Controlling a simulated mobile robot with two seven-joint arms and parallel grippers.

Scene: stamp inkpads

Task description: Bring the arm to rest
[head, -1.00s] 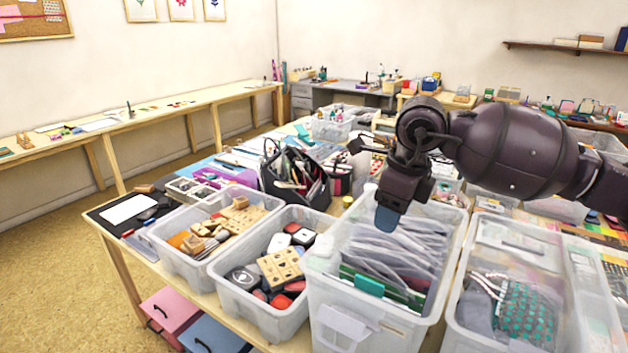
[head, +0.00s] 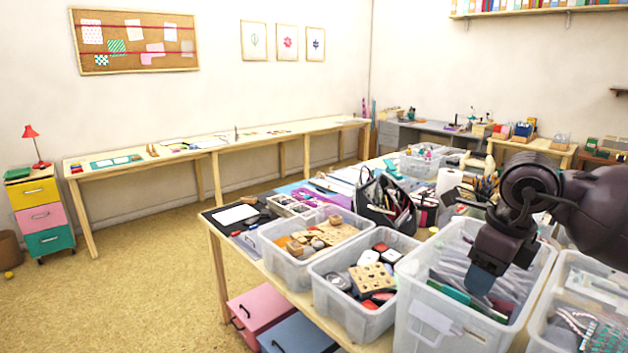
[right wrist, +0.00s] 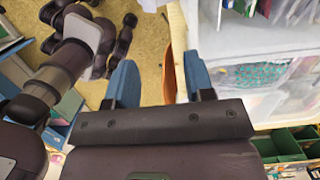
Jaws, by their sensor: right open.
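My right gripper (head: 482,280) shows at the right of the head view, pointing down in front of or over a clear bin of grey sleeves (head: 450,262). Whether it touches the bin cannot be told there. In the right wrist view its two blue fingers (right wrist: 161,84) stand apart with nothing held between them. Dark links of my own body show at the left of that view. My left gripper is not seen in the head view.
A clear bin of inkpads and a wooden block (head: 322,268) and a bin of wooden stamps (head: 270,240) stand on the crowded table. A black bag (head: 375,212) is behind them. Pink (head: 262,312) and blue drawers are below. Open floor (head: 150,270) lies to the left.

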